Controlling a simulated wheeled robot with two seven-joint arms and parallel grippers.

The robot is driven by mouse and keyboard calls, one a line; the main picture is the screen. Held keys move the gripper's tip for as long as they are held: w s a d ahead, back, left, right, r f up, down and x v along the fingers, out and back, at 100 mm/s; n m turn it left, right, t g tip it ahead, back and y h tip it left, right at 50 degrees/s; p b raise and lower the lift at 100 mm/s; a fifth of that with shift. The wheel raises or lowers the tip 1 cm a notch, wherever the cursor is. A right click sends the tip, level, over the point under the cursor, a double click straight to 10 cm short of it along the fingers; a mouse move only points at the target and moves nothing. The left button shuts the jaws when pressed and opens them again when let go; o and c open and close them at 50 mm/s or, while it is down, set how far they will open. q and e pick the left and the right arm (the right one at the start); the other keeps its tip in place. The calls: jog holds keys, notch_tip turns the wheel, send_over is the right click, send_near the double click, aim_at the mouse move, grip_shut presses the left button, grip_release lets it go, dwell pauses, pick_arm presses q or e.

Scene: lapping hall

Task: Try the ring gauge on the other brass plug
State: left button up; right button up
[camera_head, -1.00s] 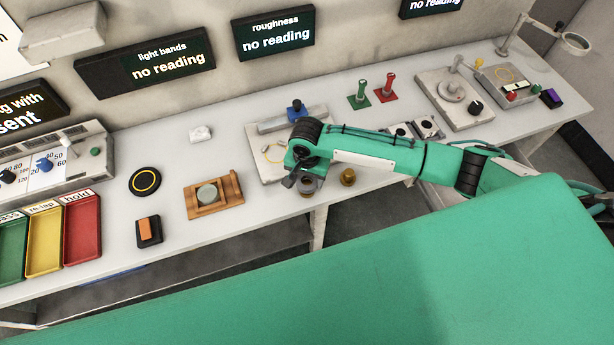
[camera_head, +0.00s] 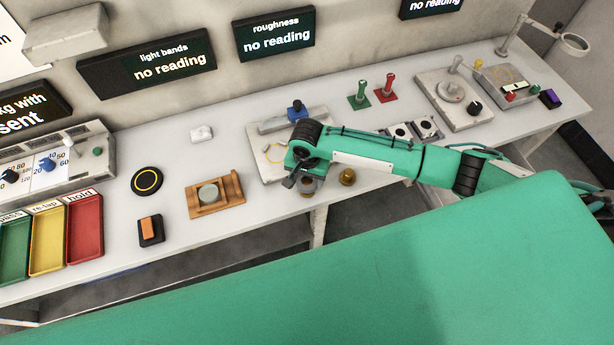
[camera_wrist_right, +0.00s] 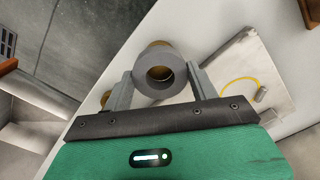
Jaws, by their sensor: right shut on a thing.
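The ring gauge, a thick grey ring (camera_wrist_right: 159,73), sits between the two fingers of my right gripper (camera_wrist_right: 160,78), which is shut on it. In the head view my right gripper (camera_head: 304,180) hangs at the bench's front edge, partly hidden by its own wrist. One brass plug (camera_wrist_right: 157,44) shows behind the ring in the right wrist view; I cannot tell whether the ring is around it or only above it. The other brass plug (camera_head: 347,176) stands just to the right of the gripper in the head view. My left gripper is not in view.
A grey plate with a blue-knobbed part (camera_head: 296,108) lies behind the gripper. A wooden holder with a round disc (camera_head: 231,204) stands to the left. Green and red stands (camera_head: 386,94) are further back. Bare bench lies between the wooden holder and the plate.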

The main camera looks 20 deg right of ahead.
aim_at(307, 184)
jog(key=o, duration=1.1)
notch_tip(307, 184, up, 14)
jog(key=b, duration=0.2)
jog(key=shift+b, duration=0.35)
jog(key=shift+f, duration=0.1)
